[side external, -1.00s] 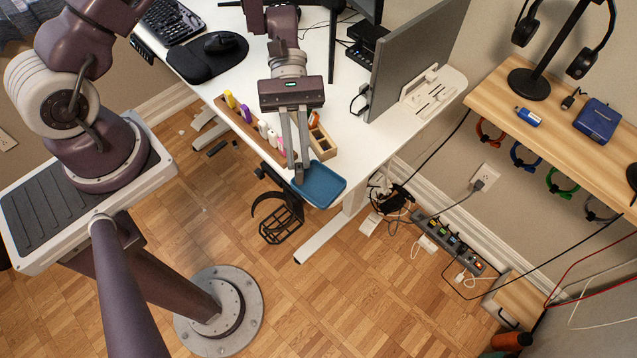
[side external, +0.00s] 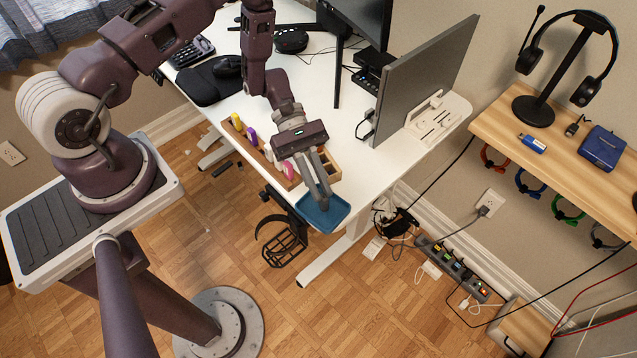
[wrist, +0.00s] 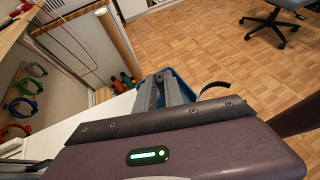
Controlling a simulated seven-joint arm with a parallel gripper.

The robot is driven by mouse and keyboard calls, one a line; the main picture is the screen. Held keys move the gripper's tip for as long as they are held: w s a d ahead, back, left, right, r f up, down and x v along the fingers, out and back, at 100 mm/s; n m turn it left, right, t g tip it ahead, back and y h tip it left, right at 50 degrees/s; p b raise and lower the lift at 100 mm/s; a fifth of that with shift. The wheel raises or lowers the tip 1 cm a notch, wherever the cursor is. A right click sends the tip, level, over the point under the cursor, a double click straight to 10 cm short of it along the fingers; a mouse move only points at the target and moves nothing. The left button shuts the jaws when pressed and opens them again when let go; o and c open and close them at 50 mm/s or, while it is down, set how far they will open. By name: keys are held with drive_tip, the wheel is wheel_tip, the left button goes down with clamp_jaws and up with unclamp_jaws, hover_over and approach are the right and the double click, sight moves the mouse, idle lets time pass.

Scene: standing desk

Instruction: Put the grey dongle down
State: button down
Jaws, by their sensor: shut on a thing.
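My gripper (side external: 325,196) is shut, with its fingertips low over the blue tray (side external: 338,212) at the front corner of the white desk. The grey dongle itself is too small or hidden between the fingers to make out in either view. In the wrist view my fingers (wrist: 161,92) point away toward the tray (wrist: 186,86), whose blue rim shows around them. I cannot tell whether the fingertips touch the tray floor.
A wooden rack with coloured items (side external: 262,150) and a small wooden organiser (side external: 327,165) stand close behind the gripper. A monitor (side external: 425,80) is to the right. A blue USB stick (side external: 532,143) lies on the wooden shelf. The desk edge drops off just past the tray.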

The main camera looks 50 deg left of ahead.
drive_tip(key=shift+f, duration=0.1)
drive_tip(key=c, duration=1.5)
unclamp_jaws()
drive_tip(key=shift+o, duration=0.2)
